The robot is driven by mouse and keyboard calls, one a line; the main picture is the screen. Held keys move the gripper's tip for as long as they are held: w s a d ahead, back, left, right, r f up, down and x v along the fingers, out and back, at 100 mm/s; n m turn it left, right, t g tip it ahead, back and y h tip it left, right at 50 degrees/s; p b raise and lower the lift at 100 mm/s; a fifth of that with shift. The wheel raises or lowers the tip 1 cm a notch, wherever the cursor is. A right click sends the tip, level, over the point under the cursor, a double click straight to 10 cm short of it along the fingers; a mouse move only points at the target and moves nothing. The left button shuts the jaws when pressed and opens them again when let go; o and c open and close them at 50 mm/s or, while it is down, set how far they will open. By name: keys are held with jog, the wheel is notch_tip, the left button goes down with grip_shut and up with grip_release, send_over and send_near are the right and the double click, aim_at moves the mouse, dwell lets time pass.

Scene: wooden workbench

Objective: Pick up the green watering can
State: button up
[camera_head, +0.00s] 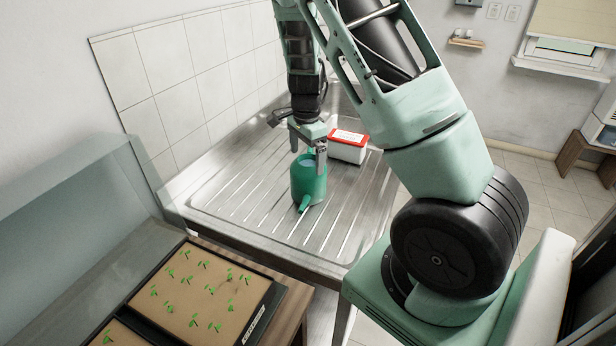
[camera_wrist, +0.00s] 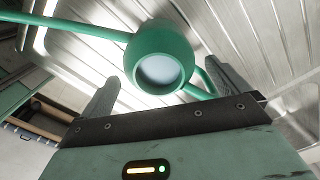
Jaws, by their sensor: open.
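The green watering can (camera_head: 308,184) stands upright on the ribbed metal drainboard in the head view, its spout pointing toward the front. My gripper (camera_head: 307,150) is above it, pointing down, with one finger on either side of the can's top. In the wrist view the can (camera_wrist: 160,42) shows its round opening from above, with the long spout running to the left and a handle part at the right. My gripper (camera_wrist: 170,85) is open there, its fingers at the left and right of the can's near side. I cannot tell whether the fingers touch it.
A white box with a red lid (camera_head: 348,146) stands close behind the can to the right. The metal drainboard (camera_head: 235,205) is otherwise clear. A tray of seedlings (camera_head: 200,290) and a glass panel (camera_head: 70,215) are at the front left. A tiled wall (camera_head: 160,75) rises behind.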

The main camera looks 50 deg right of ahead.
aim_at(308, 174)
jog(key=shift+s+d+f+p, duration=0.1)
jog(key=shift+f+p, duration=0.35)
jog(key=shift+f, duration=1.3)
jog(key=shift+s+d+f+p, duration=0.1)
jog(key=shift+f+p, duration=0.35)
jog(key=shift+f, duration=1.3)
jog(key=c, duration=1.2)
jog(key=shift+w+r, duration=0.1)
jog(key=shift+c, duration=1.2)
jog(key=shift+r, duration=0.1)
